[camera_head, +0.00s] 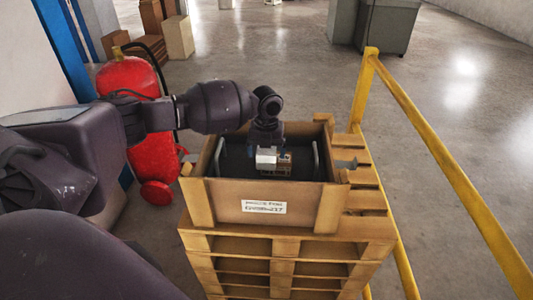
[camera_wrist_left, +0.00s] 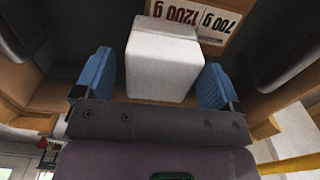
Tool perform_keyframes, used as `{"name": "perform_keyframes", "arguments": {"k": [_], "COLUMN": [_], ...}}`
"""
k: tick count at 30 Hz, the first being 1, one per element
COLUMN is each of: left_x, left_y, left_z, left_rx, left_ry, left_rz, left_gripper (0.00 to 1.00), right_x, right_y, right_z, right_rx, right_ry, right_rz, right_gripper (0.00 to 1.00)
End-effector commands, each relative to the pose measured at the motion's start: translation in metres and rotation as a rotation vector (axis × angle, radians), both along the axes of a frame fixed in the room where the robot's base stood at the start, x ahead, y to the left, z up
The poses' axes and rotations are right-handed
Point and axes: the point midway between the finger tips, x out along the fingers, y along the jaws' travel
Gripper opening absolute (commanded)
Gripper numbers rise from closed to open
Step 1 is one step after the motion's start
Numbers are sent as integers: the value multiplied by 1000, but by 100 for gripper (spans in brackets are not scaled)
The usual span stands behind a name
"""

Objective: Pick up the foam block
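The foam block is a pale white-grey block (camera_head: 266,159) inside the wooden crate (camera_head: 215,192). In the left wrist view the block (camera_wrist_left: 163,62) sits between the two blue fingertips of my left gripper (camera_wrist_left: 160,82). A narrow gap shows between the block and the left-hand finger. The right-hand finger is very close to the block, and I cannot tell whether it touches. The left gripper (camera_head: 267,150) points down into the crate, open around the block. My right gripper is not in view.
A brown piece with "700 g" and "1200 g" labels (camera_wrist_left: 217,20) lies beside the block. The crate walls surround the gripper, and the crate stands on stacked pallets (camera_head: 285,247). A red fire extinguisher (camera_head: 132,110) stands left; a yellow rail (camera_head: 440,165) runs right.

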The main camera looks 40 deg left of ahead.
Motion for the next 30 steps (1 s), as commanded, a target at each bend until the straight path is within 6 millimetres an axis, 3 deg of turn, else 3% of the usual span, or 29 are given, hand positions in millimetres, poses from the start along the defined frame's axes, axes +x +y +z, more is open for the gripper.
{"name": "perform_keyframes", "arguments": {"k": [1,9,20,26,30], "left_x": [0,0,1,1,1], "left_y": [0,0,0,1,0], "left_z": [0,0,9,44,81], "left_rx": [0,0,-1,1,0], "left_ry": [0,0,-3,-5,-8], "left_rz": [0,0,1,1,0], "left_gripper": [81,41,41,41,41], "right_x": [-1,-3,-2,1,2], "right_y": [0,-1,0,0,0], "right_z": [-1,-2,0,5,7], "right_rx": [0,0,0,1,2], "right_ry": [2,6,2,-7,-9], "right_rz": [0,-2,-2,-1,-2], "right_gripper": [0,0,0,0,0]}}
